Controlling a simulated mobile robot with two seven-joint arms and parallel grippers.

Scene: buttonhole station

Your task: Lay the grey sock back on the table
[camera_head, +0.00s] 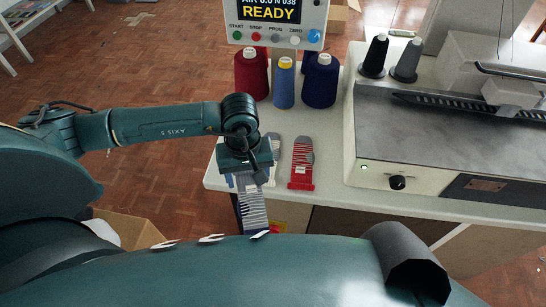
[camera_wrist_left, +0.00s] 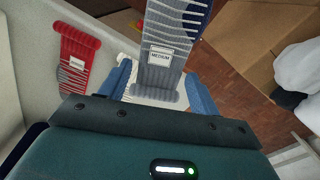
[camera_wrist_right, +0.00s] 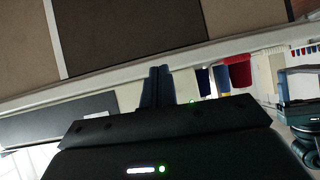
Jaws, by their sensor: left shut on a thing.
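The grey striped sock (camera_head: 252,210) hangs below my left gripper (camera_head: 254,172) at the table's front edge, its lower part out past the edge. In the left wrist view the sock (camera_wrist_left: 168,58) runs between the two blue fingers (camera_wrist_left: 160,92) and bears a white label reading MEDIUM. My left gripper is shut on the sock near its cuff. The white table (camera_head: 330,198) is beneath and behind it. My right gripper (camera_wrist_right: 158,88) shows only in its own wrist view, with its fingers together and nothing visible between them.
A red striped sock (camera_head: 302,165) lies on the table just right of my left gripper. Red (camera_head: 251,75), blue (camera_head: 284,84) and navy (camera_head: 320,82) thread cones stand behind. A machine (camera_head: 400,135) fills the right side. A cardboard box (camera_head: 130,228) is on the floor at left.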

